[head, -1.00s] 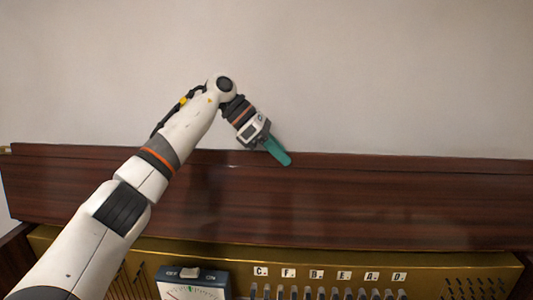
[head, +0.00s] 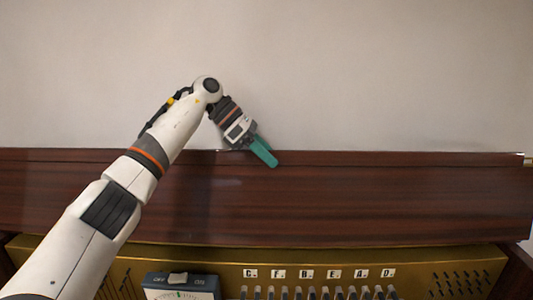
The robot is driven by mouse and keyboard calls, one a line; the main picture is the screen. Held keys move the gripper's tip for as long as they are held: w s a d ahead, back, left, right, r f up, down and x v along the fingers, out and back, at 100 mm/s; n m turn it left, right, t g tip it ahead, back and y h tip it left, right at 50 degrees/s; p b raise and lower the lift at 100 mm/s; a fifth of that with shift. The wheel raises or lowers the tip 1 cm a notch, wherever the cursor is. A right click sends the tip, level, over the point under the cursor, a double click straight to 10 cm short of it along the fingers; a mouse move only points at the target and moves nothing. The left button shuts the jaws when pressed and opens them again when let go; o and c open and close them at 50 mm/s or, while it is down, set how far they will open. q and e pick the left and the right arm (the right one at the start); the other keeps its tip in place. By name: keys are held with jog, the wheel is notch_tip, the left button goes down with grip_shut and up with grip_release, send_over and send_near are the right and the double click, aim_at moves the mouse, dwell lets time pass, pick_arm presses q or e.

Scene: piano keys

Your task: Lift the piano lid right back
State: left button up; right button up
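The piano lid (head: 380,200) is a long, dark reddish-brown wooden panel across the whole head view. It stands raised behind the gold panel, with its upper edge against the pale wall. My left arm reaches in from the lower left, in front of the lid. My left gripper (head: 264,152) has teal fingers that overlap the lid's upper edge near the middle. The fingers show as one teal shape, so I cannot tell their gap or whether they touch the lid. My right gripper is not in view.
A dark blue box (head: 200,281) with an ON/OFF switch and dial sits at the lower left. The pale wall (head: 400,70) behind is bare.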

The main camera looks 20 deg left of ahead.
pick_arm(q)
jog(key=shift+r, duration=0.1)
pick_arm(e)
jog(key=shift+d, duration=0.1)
pick_arm(q)
jog(key=shift+s+a+r, duration=0.1)
jog(key=shift+r, duration=0.05)
jog(key=b+v, duration=0.1)
jog(key=v, duration=0.3)
jog(key=shift+a+r, duration=0.15)
jog(key=shift+r, duration=0.05)
jog(key=v, duration=0.6)
jog(key=shift+p, duration=0.4)
jog(key=shift+s+a+r, duration=0.1)
jog(key=shift+a+r, duration=0.2)
jog(key=shift+a, duration=0.1)
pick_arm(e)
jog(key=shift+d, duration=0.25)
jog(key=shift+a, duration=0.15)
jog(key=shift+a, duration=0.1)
pick_arm(q)
jog(key=shift+f, duration=0.1)
